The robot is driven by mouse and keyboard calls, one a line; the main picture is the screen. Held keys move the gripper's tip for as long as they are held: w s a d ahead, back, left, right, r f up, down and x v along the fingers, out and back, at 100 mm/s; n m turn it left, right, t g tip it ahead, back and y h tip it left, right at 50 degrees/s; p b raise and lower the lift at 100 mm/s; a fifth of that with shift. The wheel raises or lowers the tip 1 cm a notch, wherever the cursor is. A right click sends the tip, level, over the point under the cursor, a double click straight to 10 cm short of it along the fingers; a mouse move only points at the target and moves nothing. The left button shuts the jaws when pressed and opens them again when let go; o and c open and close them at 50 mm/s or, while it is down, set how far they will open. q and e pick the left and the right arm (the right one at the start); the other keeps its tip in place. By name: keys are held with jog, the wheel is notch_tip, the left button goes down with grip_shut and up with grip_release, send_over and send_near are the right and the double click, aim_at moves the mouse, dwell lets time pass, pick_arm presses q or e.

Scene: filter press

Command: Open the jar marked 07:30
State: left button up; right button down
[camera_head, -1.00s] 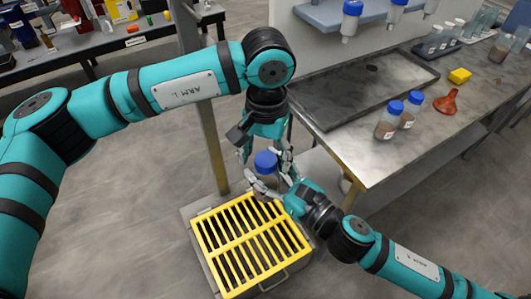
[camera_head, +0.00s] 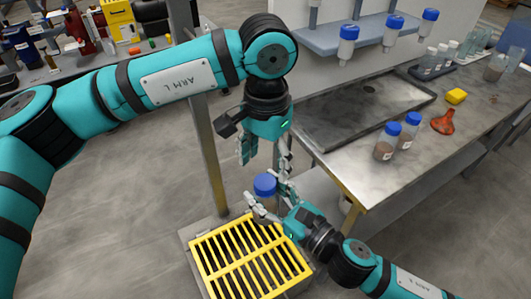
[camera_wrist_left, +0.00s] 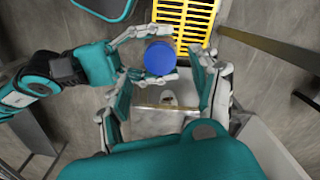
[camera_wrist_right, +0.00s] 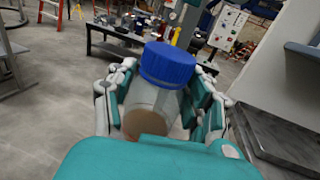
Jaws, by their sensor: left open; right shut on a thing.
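A clear jar (camera_wrist_right: 152,103) with a blue screw cap (camera_wrist_right: 167,64) and brown contents is in my right gripper (camera_head: 267,197), which is shut around its body. The cap (camera_head: 265,184) sits on the jar. I cannot read any time mark on it. My left gripper (camera_head: 266,158) is open and empty, pointing down above the cap with a gap between. In the left wrist view the cap (camera_wrist_left: 159,58) shows beyond and between the open fingers, off toward the picture's top.
A yellow slatted grate (camera_head: 250,258) lies below the jar. On the steel bench, two blue-capped jars (camera_head: 397,141) stand near an orange funnel (camera_head: 442,122), a yellow block (camera_head: 456,96) and a dark tray (camera_head: 350,110).

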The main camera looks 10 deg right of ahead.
aim_at(265, 181)
pick_arm(q)
jog(key=shift+f, duration=2.8)
jog(key=shift+c, duration=0.5)
jog(key=c, duration=1.1)
jog(key=n, duration=0.3)
jog(key=shift+c, duration=0.2)
jog(key=o, duration=1.3)
jog(key=shift+r, duration=2.3)
